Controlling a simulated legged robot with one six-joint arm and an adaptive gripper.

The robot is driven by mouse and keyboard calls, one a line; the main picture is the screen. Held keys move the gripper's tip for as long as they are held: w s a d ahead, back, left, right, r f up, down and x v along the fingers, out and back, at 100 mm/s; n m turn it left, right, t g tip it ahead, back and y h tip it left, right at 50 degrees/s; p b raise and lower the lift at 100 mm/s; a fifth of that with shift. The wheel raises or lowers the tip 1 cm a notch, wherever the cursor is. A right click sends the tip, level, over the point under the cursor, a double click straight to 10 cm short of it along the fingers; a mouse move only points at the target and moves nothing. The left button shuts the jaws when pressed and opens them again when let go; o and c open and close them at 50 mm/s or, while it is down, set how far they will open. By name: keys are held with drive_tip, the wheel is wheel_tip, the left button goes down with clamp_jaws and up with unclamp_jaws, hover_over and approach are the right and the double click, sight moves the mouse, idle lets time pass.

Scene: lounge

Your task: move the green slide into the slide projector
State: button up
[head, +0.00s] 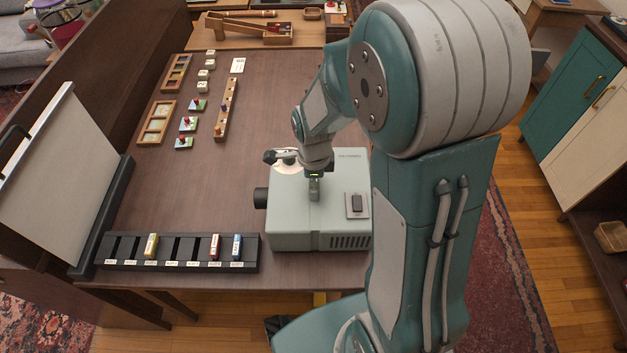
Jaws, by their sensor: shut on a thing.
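The slide projector (335,226) is a grey-green box at the near right of the dark wooden table, with a dark lens on its left side and a grey switch plate on top. My gripper (314,190) points down over the projector's top. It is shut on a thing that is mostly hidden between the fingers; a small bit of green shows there. I take it to be the green slide, and no green slide shows in the rack. I cannot tell how far it is inside the projector.
A black slide rack (190,265) at the table's near edge holds a yellow slide (151,245), a red slide (214,246) and a blue slide (237,247). A white screen (58,180) stands left. Wooden trays (154,122) and small blocks lie farther back. The middle of the table is clear.

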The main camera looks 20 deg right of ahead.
drive_tip(key=shift+f, duration=0.5)
drive_tip(key=shift+s+f, duration=0.15)
drive_tip(key=shift+f, duration=0.1)
idle(0.4)
drive_tip(key=shift+s+f, duration=0.1)
drive_tip(key=shift+f, duration=0.05)
drive_tip(key=shift+o, duration=0.2)
drive_tip(key=shift+o, duration=0.2)
drive_tip(key=o, duration=0.9)
drive_tip(key=shift+f, duration=0.1)
